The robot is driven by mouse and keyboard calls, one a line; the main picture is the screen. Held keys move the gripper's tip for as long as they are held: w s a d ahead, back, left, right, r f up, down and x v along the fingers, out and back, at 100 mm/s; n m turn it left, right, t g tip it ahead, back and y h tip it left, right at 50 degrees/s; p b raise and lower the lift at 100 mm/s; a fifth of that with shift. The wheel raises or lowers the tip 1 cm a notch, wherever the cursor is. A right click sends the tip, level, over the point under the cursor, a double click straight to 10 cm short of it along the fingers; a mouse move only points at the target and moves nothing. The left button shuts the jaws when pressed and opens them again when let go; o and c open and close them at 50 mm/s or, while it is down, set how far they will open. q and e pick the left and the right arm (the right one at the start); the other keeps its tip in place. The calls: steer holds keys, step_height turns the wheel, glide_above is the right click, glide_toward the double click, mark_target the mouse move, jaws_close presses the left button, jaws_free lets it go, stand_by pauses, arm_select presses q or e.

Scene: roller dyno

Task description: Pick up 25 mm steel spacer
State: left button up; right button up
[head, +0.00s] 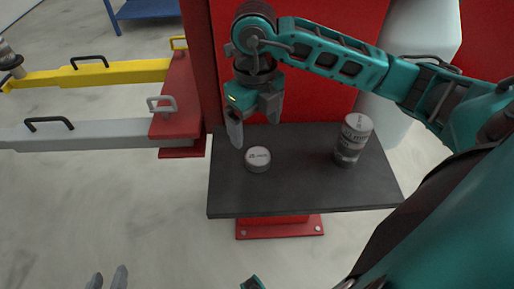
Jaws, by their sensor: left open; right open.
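A short, round grey steel spacer (257,159) with a pale labelled top lies flat on the dark shelf (300,195), left of its middle. A taller grey cylinder (349,143) with a pale top stands on the right of the shelf. Both labels are too small to read surely, so I cannot confirm which is 25 mm. My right gripper (255,129) is open and empty, fingers pointing down just above and behind the short spacer, apart from it. My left gripper (108,278) shows only its fingertips at the bottom left, open and empty, far from the shelf.
A red panel (330,95) rises behind the shelf, and a red bracket (280,227) shows below its front edge. A yellow bar (110,72) and a grey bar (95,135) with handles extend left. The floor at lower left is clear.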

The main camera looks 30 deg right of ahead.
mark_target(256, 154)
step_height(256, 154, down, 3)
steer(key=shift+f, duration=0.2)
step_height(256, 154, down, 5)
steer(key=shift+s+f+b, duration=0.15)
steer(key=shift+b, duration=0.65)
arm_select(q)
step_height(256, 154, down, 2)
steer(key=shift+s+f, duration=0.1)
arm_select(e)
steer(key=c, duration=1.3)
